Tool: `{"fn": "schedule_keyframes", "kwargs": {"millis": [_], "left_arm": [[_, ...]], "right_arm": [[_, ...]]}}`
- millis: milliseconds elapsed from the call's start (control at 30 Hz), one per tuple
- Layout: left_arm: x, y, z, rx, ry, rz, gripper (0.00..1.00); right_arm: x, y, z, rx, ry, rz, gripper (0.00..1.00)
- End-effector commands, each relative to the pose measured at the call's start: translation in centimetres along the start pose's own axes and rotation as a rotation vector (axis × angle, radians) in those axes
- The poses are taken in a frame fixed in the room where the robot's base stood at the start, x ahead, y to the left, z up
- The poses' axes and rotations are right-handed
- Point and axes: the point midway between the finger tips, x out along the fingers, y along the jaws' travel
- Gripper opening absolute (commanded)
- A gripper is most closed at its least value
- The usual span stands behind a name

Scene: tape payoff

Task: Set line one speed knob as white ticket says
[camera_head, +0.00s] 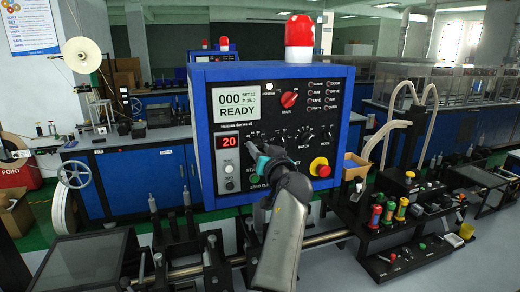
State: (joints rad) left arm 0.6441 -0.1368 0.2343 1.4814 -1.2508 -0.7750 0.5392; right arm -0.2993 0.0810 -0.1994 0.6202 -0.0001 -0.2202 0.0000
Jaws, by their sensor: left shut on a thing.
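A blue-framed control box (202,165) stands in the middle with a dark panel face. Its grey screen (236,103) reads 000 READY, and a red number display (229,141) reads 20. My left gripper (254,150) is at the panel just right of the red display, shut on a small knob there. The gripper hides most of that knob, so its pointer and label cannot be read. Two other black knobs (305,134) (327,133) sit to the right. I cannot make out a white ticket. My right gripper is not in view.
A red selector (289,99) sits above the knobs and a red stop button (320,168) on a yellow base below right. A red beacon (299,38) tops the box. Racks of coloured tools (390,212) stand right; posts and a metal bar (325,239) lie below the panel.

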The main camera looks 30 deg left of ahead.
Motion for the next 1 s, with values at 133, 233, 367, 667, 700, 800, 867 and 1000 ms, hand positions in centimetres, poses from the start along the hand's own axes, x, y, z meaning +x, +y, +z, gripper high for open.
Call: {"fn": "schedule_keyframes", "kwargs": {"millis": [133,233,367,667,700,800,867,1000], "left_arm": [[0.0,0.0,-0.1,0.021,0.002,0.0,0.0],[0.0,-0.1,-0.1,0.054,0.002,-0.001,0.0],[0.1,-0.1,-0.1,0.125,0.002,-0.001,0.0],[0.0,-0.2,-0.2,0.385,0.003,-0.001,0.0],[0.0,-0.1,-0.3,0.423,0.003,-0.001,0.0],[0.0,-0.2,-0.3,0.519,0.002,-0.001,0.0],[0.1,-0.2,-0.3,0.577,0.002,-0.001,0.0],[0.0,-0.2,-0.3,0.71,0.003,-0.001,0.0]], "right_arm": [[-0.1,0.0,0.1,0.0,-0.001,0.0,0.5],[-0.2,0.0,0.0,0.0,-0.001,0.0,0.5],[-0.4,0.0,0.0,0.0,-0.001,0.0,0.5],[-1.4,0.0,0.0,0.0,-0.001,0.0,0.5],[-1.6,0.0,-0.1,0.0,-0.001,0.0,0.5],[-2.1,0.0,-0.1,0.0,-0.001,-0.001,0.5],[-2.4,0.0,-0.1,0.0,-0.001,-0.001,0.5],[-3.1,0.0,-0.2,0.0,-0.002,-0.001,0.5]]}}
